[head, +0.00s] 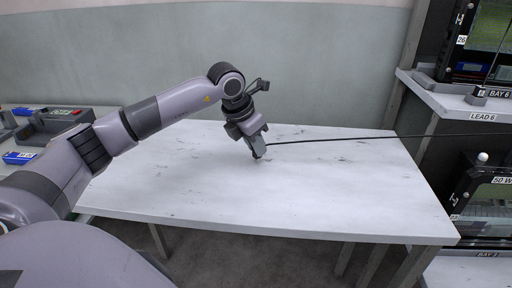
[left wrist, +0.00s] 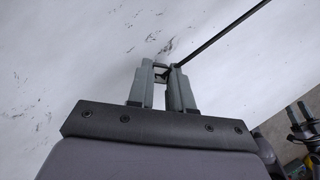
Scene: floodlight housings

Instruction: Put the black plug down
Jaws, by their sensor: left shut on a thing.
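My left gripper (head: 257,153) points down over the middle of the white table (head: 290,205). It is shut on the black plug (left wrist: 162,74), which shows as a small dark piece between the fingertips in the left wrist view. The fingers hide most of the plug. A black cable (head: 340,138) runs from the plug to the right, across the table and off towards the racks. The fingertips are close to the tabletop; I cannot tell whether the plug touches it.
The tabletop around the gripper is bare apart from dark scuffs. At right stand racks with a shelf labelled LEAD 6 (head: 481,115) and a lower floodlight housing (head: 488,200).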

